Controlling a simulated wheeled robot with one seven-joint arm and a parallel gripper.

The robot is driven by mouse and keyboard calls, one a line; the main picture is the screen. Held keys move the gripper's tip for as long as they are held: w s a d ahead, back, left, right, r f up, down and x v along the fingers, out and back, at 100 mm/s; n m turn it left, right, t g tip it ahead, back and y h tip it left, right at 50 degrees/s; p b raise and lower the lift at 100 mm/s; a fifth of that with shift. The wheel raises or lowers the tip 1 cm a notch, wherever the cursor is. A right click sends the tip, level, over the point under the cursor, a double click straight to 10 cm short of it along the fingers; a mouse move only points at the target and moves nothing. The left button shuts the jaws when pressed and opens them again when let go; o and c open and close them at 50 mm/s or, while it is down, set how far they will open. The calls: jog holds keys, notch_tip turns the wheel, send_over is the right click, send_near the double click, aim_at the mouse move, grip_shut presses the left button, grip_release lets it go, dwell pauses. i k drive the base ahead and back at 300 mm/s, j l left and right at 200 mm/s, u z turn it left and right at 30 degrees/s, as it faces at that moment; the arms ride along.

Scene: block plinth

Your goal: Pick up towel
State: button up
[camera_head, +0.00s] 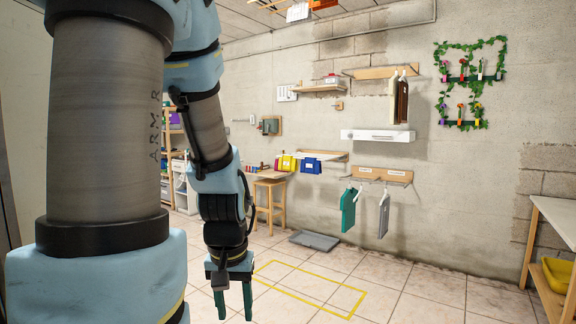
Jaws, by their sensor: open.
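No item is clearly a towel. A green cloth-like piece (348,210) and a grey one (384,216) hang below a wooden wall rack (383,174), the grey one on a white hanger. A cream piece (393,101) and a dark brown piece (402,101) hang from a higher wooden rack (385,72). I cannot tell which of these, if any, is the towel. My gripper (234,304) points down at the lower left, its two green fingers apart and nothing visible between them. It is well apart from the hanging pieces.
A yellow outline (345,314) marks open tiled floor. A grey flat slab (314,240) lies near the wall. A wooden stool (270,200) stands at the back left. A bench (556,215) with a yellow tray (558,273) stands at the right edge. My arm covers much of the left.

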aim_at(286, 163)
jog(key=i+z, duration=0.35)
jog(key=i, duration=3.35)
jog(key=i+l+u, duration=0.2)
jog(key=i+u, duration=0.2)
jog(key=i, duration=0.35)
jog(key=i+l+u, duration=0.4)
jog(key=i, duration=0.3)
jog(key=i+l+u, duration=0.4)
jog(key=i+l, duration=0.65)
jog(key=l, duration=0.1)
